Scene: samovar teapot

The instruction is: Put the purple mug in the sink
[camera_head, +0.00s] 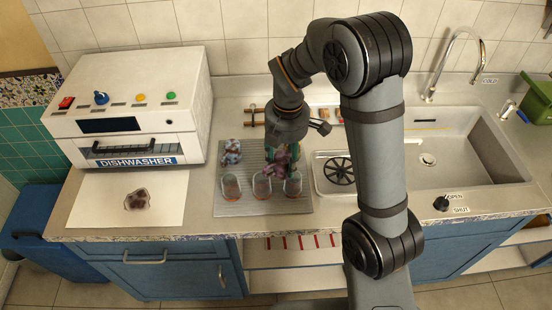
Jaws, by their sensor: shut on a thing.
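My gripper (283,150) points down over the grey ribbed mat (222,207). It is shut on a mottled pinkish-purple mug (281,164), partly hidden by my fingers. I cannot tell whether the mug touches the mat. A mottled blue-purple mug (232,152) stands on the mat to the left of my gripper. The sink (470,150) is on the right, and my arm hides part of its left side. The visible part of its basin looks empty except for the drain.
Three clear cups with reddish bases (262,186) stand along the mat's front, close to my gripper. A tap (450,65) rises behind the sink. A green bin (537,98) stands far right.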

